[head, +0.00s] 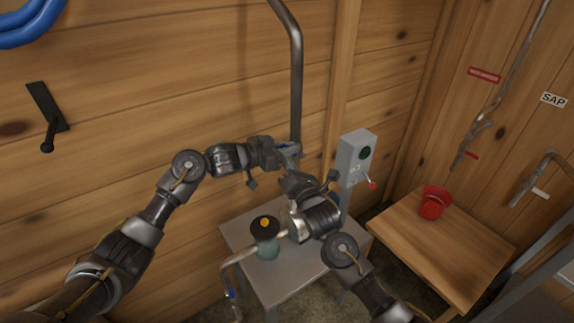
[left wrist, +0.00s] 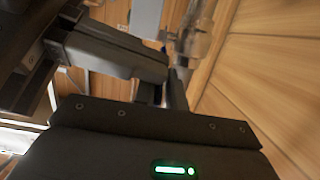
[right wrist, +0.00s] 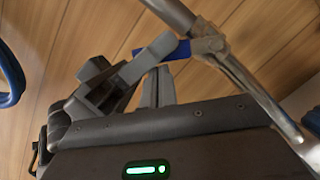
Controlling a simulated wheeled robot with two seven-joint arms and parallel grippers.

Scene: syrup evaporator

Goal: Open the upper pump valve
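The upper pump valve has a blue handle (head: 286,145) on the metal pipe (head: 297,90) against the wood wall. In the right wrist view, the blue handle (right wrist: 183,53) sticks out sideways from the valve body (right wrist: 208,43). My left gripper (head: 294,150) is at the handle; its fingers look close together, and its tip appears to meet the handle's free end. Whether the handle is between the fingers is hidden.
A grey table (head: 285,285) below holds a pump with a black and orange top (head: 264,224). A grey switch box (head: 355,155) with a red-tipped lever stands right of the pipe. A red bucket (head: 433,203) sits on the wooden table (head: 450,245). My two grippers are close together.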

